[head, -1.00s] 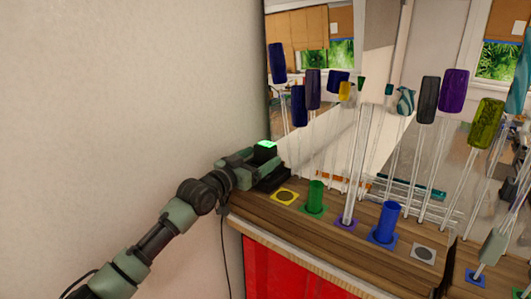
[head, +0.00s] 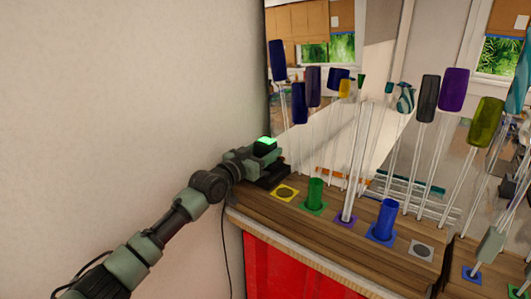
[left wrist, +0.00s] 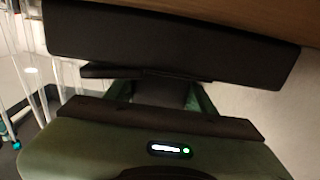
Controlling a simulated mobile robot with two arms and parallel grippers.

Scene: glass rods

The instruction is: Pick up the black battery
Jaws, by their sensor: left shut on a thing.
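The black battery is a dark, flat block at the left end of the wooden shelf (head: 330,226) in the head view. My left gripper (head: 266,168) reaches in from the left and is shut on the black battery (head: 273,177); its top glows green. In the left wrist view the battery (left wrist: 165,42) is a wide black block across the top, just beyond the dark fingers. The wooden surface shows behind it. I cannot tell whether the battery still touches the shelf. The fingertips are mostly hidden. My right gripper is not in view.
A yellow square (head: 285,193), a green holder (head: 315,194) and a blue holder (head: 386,220) stand along the shelf to the right. Several glass rods with coloured handles, such as a purple one (head: 453,90), rise behind. The wall (head: 120,100) is close on the left.

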